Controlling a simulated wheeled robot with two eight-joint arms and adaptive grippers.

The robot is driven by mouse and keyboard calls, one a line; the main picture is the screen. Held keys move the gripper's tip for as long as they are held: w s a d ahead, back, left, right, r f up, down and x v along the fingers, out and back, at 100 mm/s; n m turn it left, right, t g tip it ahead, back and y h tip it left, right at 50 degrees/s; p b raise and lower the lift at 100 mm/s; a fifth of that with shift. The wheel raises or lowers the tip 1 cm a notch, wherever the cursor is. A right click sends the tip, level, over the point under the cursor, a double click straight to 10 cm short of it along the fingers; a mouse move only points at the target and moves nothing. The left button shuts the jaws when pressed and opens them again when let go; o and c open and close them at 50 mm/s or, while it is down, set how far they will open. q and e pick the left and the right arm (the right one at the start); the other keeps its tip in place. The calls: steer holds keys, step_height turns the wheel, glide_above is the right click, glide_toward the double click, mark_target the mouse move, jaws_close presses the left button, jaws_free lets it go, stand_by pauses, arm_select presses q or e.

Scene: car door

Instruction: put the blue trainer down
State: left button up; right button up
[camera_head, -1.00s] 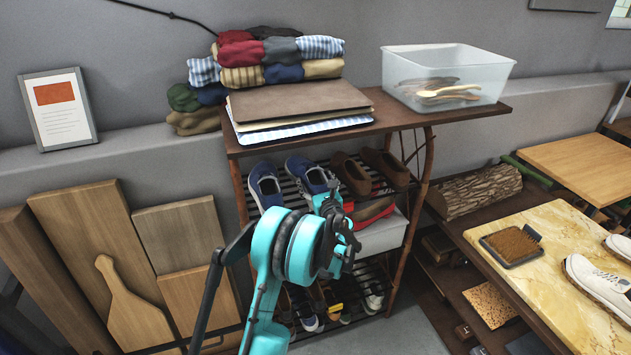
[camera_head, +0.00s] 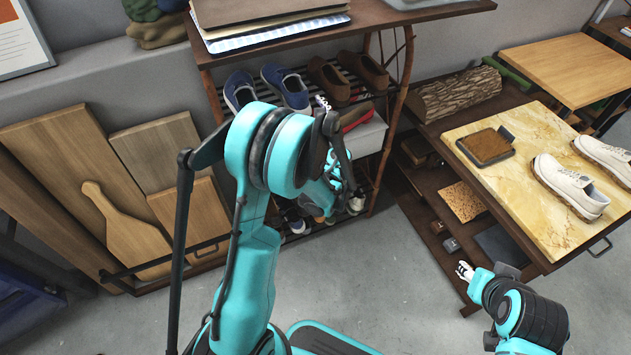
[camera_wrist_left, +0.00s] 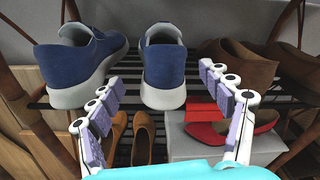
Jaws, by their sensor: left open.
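A pair of blue trainers with pale soles stands on the top slatted shelf. The left trainer (camera_head: 240,90) and the right trainer (camera_head: 287,86) sit side by side, heels toward me in the left wrist view. There the right trainer (camera_wrist_left: 163,72) is ahead of and between the fingers of my left gripper (camera_wrist_left: 170,100), and the left one (camera_wrist_left: 78,66) is left of it. My left gripper (camera_head: 324,104) is open and empty, in front of the shelf. My right gripper (camera_head: 466,271) is low at the right, away from the trainers; its jaws are too small to read.
Brown shoes (camera_head: 331,82) stand right of the trainers. Red shoes (camera_wrist_left: 216,131) lie on a white box (camera_wrist_left: 190,148) lower down. The floor between is clear.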

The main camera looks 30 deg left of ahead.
arm_select(q)
steer(key=s+d+n+g+h, duration=0.1)
steer(key=s+d+n+h, duration=0.3)
steer(key=s+d+n, duration=0.2)
steer(key=s+d+n+g+h, duration=0.2)
steer(key=s+d+n+h, duration=0.2)
steer(key=s+n, duration=0.5)
steer(key=s+d+n+g+h, duration=0.1)
steer(key=s+d+n+h, duration=0.3)
steer(key=s+d+n, duration=0.4)
steer(key=s, duration=0.6)
steer(key=shift+s+d+r+n+g+h, duration=0.15)
steer(key=shift+s+d+n+g+h, duration=0.15)
steer(key=shift+d+g, duration=0.1)
